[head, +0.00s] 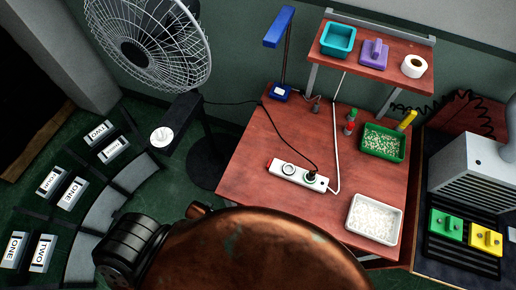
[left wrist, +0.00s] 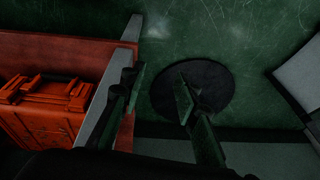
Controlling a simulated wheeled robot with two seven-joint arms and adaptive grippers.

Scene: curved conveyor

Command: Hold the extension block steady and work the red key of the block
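The white extension block (head: 290,174) lies on the red-brown table in the head view, slanting slightly down to the right. Its red key (head: 270,163) is at the left end. A dark plug (head: 311,175) sits at its right end, with a black cord running toward the fan. Another socket on the block is empty. My left gripper (left wrist: 158,96) shows in the left wrist view with its fingers apart and nothing between them. It is over the green floor beside a table edge, away from the block. My right gripper is in neither view.
A fan (head: 150,38) stands left of the table (head: 255,150). A blue lamp (head: 280,92), green tray (head: 383,142) and white tray (head: 374,219) surround the block's area. A shelf (head: 345,58) is behind. An orange toolbox (left wrist: 45,105) shows in the left wrist view.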

